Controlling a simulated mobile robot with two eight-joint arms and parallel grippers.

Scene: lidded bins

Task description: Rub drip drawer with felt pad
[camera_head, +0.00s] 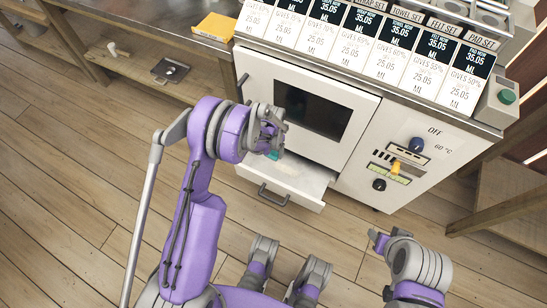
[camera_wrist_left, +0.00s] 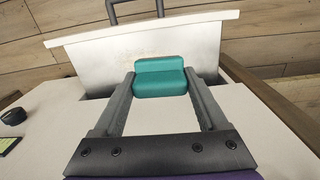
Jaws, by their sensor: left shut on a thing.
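The drip drawer (camera_head: 307,184) is a white drawer with a dark handle, pulled out at the bottom of the white cabinet. The left wrist view shows its pale interior (camera_wrist_left: 115,68), with faint yellowish marks towards the far right. My left gripper (camera_head: 274,149) is over the drawer. In the left wrist view it is shut on the teal felt pad (camera_wrist_left: 160,77), which sits between the fingertips. I cannot tell whether the pad touches the drawer floor. My right gripper (camera_head: 377,240) is low at the right, away from the drawer; its jaw state is unclear.
The white cabinet (camera_head: 362,150) has a dark window, knobs and a yellow switch, with labelled dispensers on top. Wooden floor (camera_head: 60,190) is open in front and left.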

